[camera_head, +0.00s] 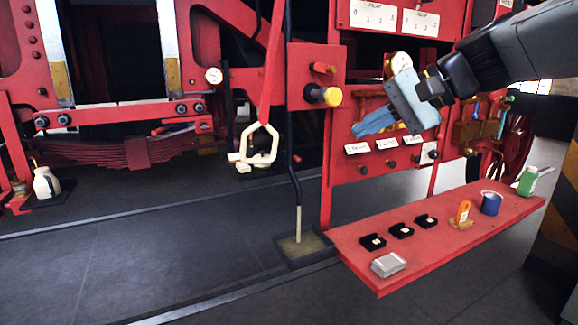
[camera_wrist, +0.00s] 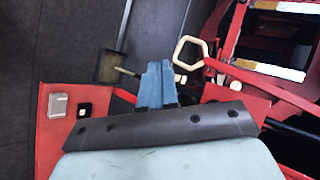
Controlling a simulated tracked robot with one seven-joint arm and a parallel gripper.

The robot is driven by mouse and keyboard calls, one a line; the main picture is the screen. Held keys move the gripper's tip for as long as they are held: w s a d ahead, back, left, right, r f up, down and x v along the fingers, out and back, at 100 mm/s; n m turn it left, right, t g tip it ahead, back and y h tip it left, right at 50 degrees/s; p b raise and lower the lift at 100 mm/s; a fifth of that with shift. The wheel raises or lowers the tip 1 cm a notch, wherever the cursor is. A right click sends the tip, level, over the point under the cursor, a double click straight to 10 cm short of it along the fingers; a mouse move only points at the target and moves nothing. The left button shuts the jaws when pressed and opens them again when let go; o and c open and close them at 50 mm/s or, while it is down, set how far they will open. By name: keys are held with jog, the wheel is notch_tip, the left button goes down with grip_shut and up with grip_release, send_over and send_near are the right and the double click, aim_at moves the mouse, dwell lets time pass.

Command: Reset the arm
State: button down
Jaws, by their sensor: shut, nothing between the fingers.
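My gripper (camera_head: 372,124) is at the end of my raised arm, in front of the red panel in the head view. Its blue fingers point left and are closed together with nothing between them. In the wrist view my gripper (camera_wrist: 157,68) also shows shut and empty. It is in the air, well above the red shelf (camera_head: 440,226). The closed fingers hide part of the panel behind them.
The shelf holds black trays (camera_head: 401,230), a grey box (camera_head: 388,264), an orange tag (camera_head: 463,212), a blue mug (camera_head: 491,203) and a green bottle (camera_head: 527,181). A hexagonal handle (camera_head: 259,146) hangs at left. The dark floor is clear at front left.

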jog(key=s+d+f+n+h, duration=0.2)
jog(key=s+d+f+h, duration=0.2)
jog(key=f, duration=0.3)
jog(key=s+d+f+n+h, duration=0.2)
jog(key=s+d+f+h, duration=0.2)
jog(key=d+f+h, duration=0.1)
notch_tip(320, 180, down, 2)
jog(key=shift+s+d+f+t+h, duration=0.1)
jog(key=shift+s+d+t+h, duration=0.25)
jog(key=shift+d, duration=0.1)
